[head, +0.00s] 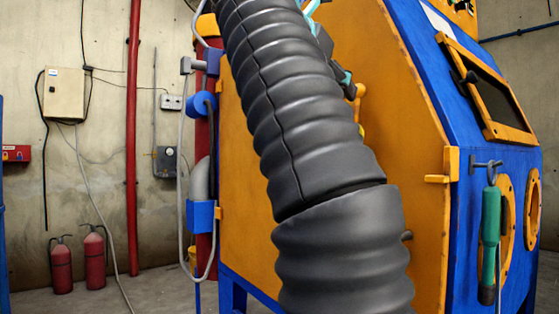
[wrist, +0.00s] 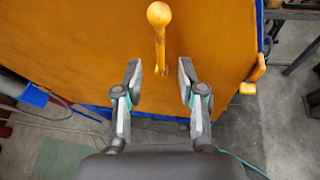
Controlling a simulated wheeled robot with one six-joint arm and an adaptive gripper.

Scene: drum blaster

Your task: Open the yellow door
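The yellow door (head: 405,110) is the large flat side panel of a blue-framed cabinet, and it looks closed. It also fills the upper part of the wrist view (wrist: 80,35). A yellow lever handle with a round knob (wrist: 159,15) stands out from it. My gripper (wrist: 160,80) is open, with one finger on each side of the handle's lower end and a visible gap on both sides. In the head view my ribbed arm hides much of the door, and only a bit of the handle (head: 358,101) and teal gripper parts show beside it.
The blue cabinet frame (head: 425,75) has a yellow-framed window (head: 494,98) and round yellow ports on its right face. A green-handled tool (head: 491,225) hangs there. A blue bracket with pipes (head: 201,216) stands left of the door. Two red extinguishers (head: 94,258) stand by the wall.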

